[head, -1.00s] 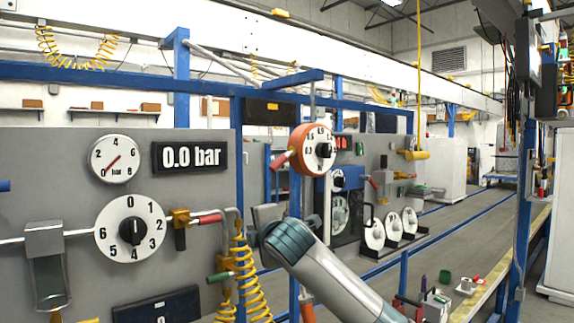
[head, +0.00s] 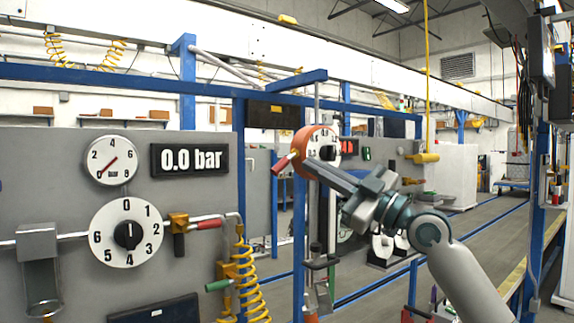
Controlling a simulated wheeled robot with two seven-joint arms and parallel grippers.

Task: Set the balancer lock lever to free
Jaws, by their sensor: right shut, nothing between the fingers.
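The balancer (head: 299,145) is a round orange drum with a white numbered dial (head: 326,137) and a black knob, hung from the blue frame. Its lock lever, with a red handle (head: 280,165), sticks out to the lower left from a small yellow pivot. My right gripper (head: 311,167) comes in from the lower right. Its fingers are together and empty, pointing up and left. The fingertips overlap the dial's lower edge, just right of the red handle; I cannot tell whether they touch. The fingers hide the bottom of the dial. My left gripper is out of view.
A grey panel at left carries a pressure gauge (head: 113,160), a "0.0 bar" display (head: 189,158), a selector dial (head: 125,232) and a red-handled valve (head: 207,224). A coiled yellow hose (head: 250,285) hangs at its edge. A blue post (head: 298,250) stands below the balancer.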

